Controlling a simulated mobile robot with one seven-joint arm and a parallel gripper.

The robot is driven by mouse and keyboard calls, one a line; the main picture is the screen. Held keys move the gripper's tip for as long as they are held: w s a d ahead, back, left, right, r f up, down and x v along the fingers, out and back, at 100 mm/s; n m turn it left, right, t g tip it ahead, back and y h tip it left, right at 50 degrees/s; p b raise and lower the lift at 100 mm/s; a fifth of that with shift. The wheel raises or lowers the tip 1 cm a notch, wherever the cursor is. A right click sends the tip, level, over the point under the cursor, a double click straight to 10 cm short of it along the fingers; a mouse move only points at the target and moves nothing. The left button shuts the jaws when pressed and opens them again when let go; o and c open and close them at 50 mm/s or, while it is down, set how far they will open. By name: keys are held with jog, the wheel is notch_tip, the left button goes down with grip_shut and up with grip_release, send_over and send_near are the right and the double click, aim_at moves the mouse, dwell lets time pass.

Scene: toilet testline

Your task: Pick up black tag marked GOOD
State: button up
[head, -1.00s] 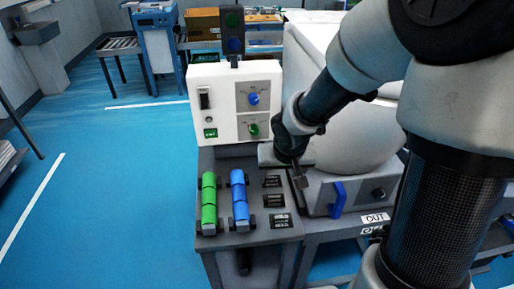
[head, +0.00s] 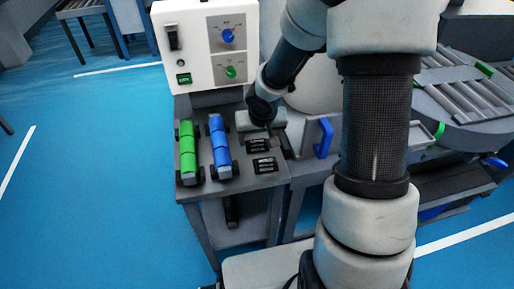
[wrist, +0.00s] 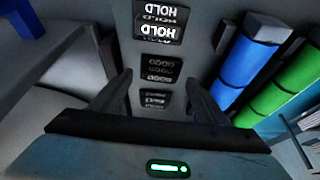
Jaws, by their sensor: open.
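Black tags lie in a row on the grey table. In the wrist view, the HOLD tag (wrist: 157,22) is farthest from my gripper. The middle tag (wrist: 160,65) seems to read GOOD, but its print is small and blurred. A third tag (wrist: 153,98) lies between my fingers as seen from the wrist; I cannot read it clearly. In the head view two tags show, one (head: 264,165) in front of the other (head: 256,145); the third is hidden by my gripper. My gripper (wrist: 158,80) is open and empty, pointing down above the back of the row.
A white control box (head: 205,45) rises behind. A blue handle (head: 324,138) is to the right. Open floor lies to the left.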

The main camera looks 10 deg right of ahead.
jog(key=shift+x, duration=1.15)
jog(key=c, duration=0.8)
jog(key=shift+c, duration=0.2)
jog(key=shift+r, duration=0.1)
